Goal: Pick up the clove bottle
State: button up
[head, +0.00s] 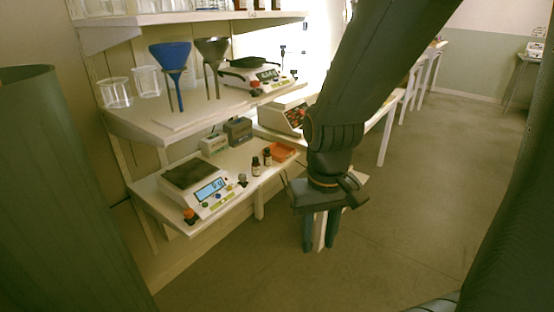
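Two small dark bottles with pale labels stand upright side by side on the lower bench: a left bottle (255,167) and a right bottle (267,158). The labels are too small to read, so I cannot tell which is clove. My gripper (320,247) hangs fingers down to the right of the bottles, over the floor side of the bench in the picture. Its two fingers are apart, with a pale bench part showing between them. Nothing is held.
An orange tray (282,152) lies right of the bottles. A scale (197,184) stands left, with small boxes (238,131) behind. The upper shelf (150,122) overhangs, bearing beakers, a blue funnel (172,62) and a grey funnel (212,55). The floor at right is clear.

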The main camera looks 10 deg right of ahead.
aim_at(268, 158)
jog(key=z, duration=0.25)
jog(key=i, duration=1.15)
jog(key=u, duration=0.35)
